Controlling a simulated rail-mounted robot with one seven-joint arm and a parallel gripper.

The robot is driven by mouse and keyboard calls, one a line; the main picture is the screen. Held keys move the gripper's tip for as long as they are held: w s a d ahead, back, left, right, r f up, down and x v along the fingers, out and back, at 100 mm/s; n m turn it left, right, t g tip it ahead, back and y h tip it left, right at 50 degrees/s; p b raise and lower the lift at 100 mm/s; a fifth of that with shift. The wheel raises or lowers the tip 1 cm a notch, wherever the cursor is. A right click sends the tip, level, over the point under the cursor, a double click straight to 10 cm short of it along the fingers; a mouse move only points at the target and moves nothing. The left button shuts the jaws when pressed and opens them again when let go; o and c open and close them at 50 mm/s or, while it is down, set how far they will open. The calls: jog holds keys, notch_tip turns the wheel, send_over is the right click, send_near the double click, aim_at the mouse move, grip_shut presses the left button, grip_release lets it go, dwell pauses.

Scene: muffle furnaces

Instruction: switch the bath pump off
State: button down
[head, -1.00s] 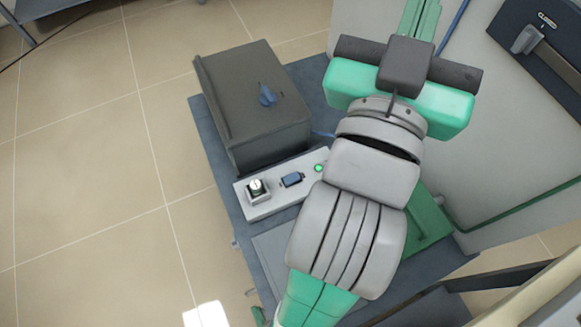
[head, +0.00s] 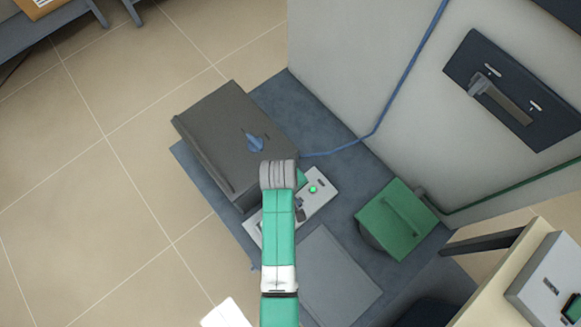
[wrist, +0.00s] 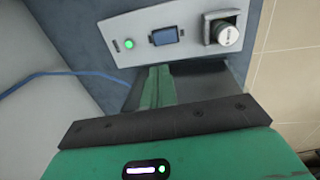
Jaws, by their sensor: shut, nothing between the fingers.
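A pale control panel (head: 318,196) lies beside a dark grey box (head: 225,140) with a blue knob (head: 254,143) on top. In the wrist view the panel (wrist: 190,20) carries a lit green lamp (wrist: 129,44), a blue rocker switch (wrist: 165,36) and a round silver-and-black knob (wrist: 225,33). Which way the rocker is tipped I cannot tell. My gripper (wrist: 157,72) is shut and empty, its green fingers pointing toward the panel just below the rocker; I cannot tell whether they touch it.
A green box with a handle (head: 398,220) stands right of the panel, by the pale cabinet wall (head: 350,60). A blue hose (head: 385,110) runs along that wall. A flat grey plate (head: 335,275) lies in front. Open floor (head: 100,190) lies left.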

jog(key=shift+d, duration=0.1)
jog(key=f+b, duration=0.2)
jog(key=f, duration=0.2)
jog(key=w+d+f+b, duration=0.1)
jog(key=f+b, duration=0.2)
jog(key=f, duration=0.2)
jog(key=f+b, duration=0.2)
jog(key=f, duration=0.2)
jog(key=shift+w+d+f+b, duration=0.15)
jog(key=shift+w+f+b, duration=0.1)
jog(key=shift+f+b, duration=0.15)
